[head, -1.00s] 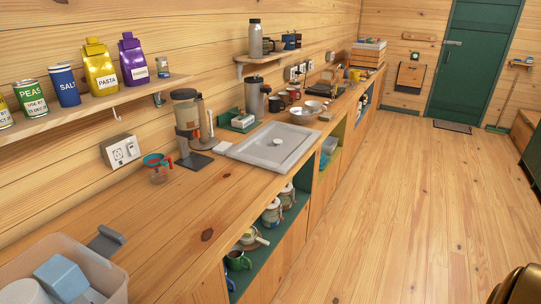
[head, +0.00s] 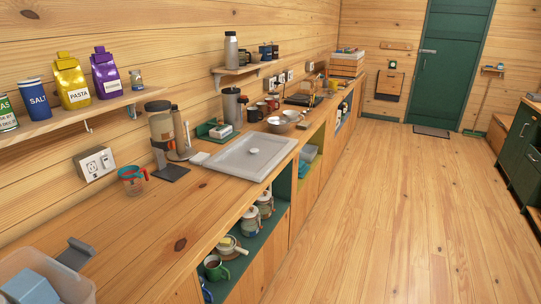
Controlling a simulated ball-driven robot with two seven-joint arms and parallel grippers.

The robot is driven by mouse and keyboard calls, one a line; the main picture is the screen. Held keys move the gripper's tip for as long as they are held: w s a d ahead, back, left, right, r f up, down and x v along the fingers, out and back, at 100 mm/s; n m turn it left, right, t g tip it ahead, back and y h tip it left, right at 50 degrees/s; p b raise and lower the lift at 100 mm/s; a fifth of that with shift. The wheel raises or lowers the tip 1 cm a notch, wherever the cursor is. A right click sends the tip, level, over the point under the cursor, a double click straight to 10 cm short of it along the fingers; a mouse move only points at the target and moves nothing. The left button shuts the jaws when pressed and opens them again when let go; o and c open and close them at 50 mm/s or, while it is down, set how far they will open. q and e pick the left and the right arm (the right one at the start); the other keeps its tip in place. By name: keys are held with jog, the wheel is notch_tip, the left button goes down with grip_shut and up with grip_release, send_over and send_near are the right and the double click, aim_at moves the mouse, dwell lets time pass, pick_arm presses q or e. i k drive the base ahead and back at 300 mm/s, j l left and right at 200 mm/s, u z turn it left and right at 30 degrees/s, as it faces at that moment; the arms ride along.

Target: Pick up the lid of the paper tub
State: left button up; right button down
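No tub marked as paper is clearly visible to me. A flat light-grey rectangular panel with a raised rim and a small round knob-like spot in its middle (head: 232,162) lies on the wooden counter; I cannot tell whether it is a lid or a sink. A translucent open tub (head: 75,288) stands at the bottom left, cut off by the frame edge, with a light-blue block (head: 28,288) in it. Neither of my grippers is in view.
Lidded jars (head: 265,205) and a green mug (head: 215,268) sit on the open shelf below. The wooden floor (head: 385,215) on the right is clear.

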aim_at(254, 156)
jog(key=u, duration=2.15)
jog(key=z, duration=0.4)
jog(key=l+z, duration=0.25)
jog(key=z, duration=0.25)
jog(key=i+l+z, duration=0.15)
jog(key=z, duration=0.3)
jog(key=i+l+z, duration=0.1)
jog(key=l+z, duration=0.2)
jog(key=z, duration=0.2)
